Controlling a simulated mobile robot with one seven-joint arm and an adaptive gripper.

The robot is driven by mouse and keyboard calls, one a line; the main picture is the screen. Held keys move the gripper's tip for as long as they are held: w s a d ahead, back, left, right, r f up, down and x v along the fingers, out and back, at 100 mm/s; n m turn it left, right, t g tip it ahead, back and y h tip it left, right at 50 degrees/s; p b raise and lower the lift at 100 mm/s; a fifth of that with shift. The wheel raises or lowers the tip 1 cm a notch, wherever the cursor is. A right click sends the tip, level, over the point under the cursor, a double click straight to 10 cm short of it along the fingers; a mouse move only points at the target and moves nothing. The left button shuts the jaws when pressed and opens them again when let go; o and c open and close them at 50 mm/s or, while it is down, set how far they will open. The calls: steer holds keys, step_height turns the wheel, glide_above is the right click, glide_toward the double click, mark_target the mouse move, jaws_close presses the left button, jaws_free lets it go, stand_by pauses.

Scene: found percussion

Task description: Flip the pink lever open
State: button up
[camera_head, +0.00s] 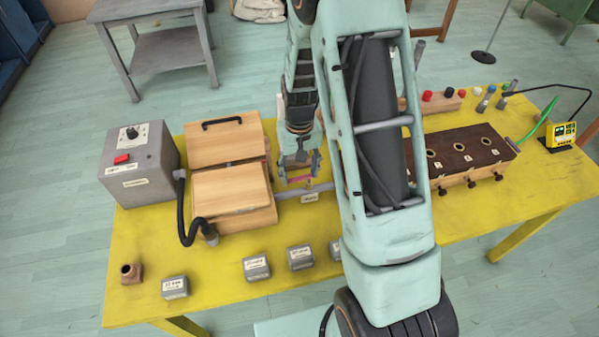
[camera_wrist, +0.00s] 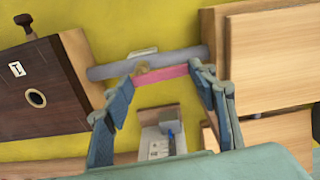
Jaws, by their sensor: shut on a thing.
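The pink lever (camera_wrist: 163,76) lies between my gripper's fingertips in the wrist view. It also shows as a small pink strip (camera_head: 299,179) in the head view. My gripper (camera_wrist: 162,78) is shut on the pink lever, with a finger at each end of it. The lever sits close by a grey pipe (camera_wrist: 115,70) with a brass-coloured fitting at the lever's left end. The pipe also shows in the head view (camera_head: 285,193), running between the wooden box and the dark-topped box. My arm hides part of the pipe's right side in the head view.
The wooden box (camera_head: 232,190) with lids stands close on the left. The dark-topped box (camera_head: 470,145) with knobs stands on the right. A grey control box (camera_head: 140,185), a black hose (camera_head: 183,215) and several small grey blocks (camera_head: 256,268) are on the yellow table (camera_head: 215,278).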

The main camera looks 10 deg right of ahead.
mark_target(299, 177)
steer(key=shift+w+m, duration=0.15)
steer(key=shift+m, duration=0.35)
steer(key=o, duration=1.2)
steer(key=shift+c, duration=0.2)
steer(key=shift+r, duration=0.1)
step_height(299, 177, up, 12)
